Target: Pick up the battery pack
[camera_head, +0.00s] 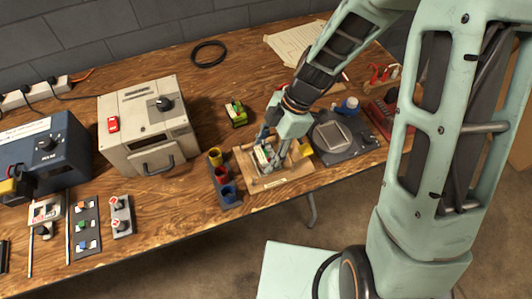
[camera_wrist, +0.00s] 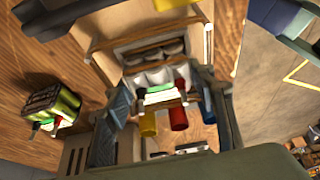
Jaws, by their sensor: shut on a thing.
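The battery pack (camera_head: 263,156) is a small white block with green on it, over the light wooden tray (camera_head: 246,177) near the table's front edge. In the wrist view the battery pack (camera_wrist: 160,93) shows white rounded cells, a green strip and dark and red ends. My gripper (camera_head: 271,157) is over the tray, with its fingers on either side of the pack and shut on it. It also shows in the wrist view (camera_wrist: 163,98). The fingers hide part of the pack. I cannot tell whether the pack touches the tray floor.
A green-and-black block (camera_head: 237,113) stands behind the tray. A rack with yellow, red and blue cups (camera_head: 222,175) is at its left, and a dark grey device (camera_head: 340,136) at its right. A beige box (camera_head: 149,127) stands farther left. Bare wood lies behind.

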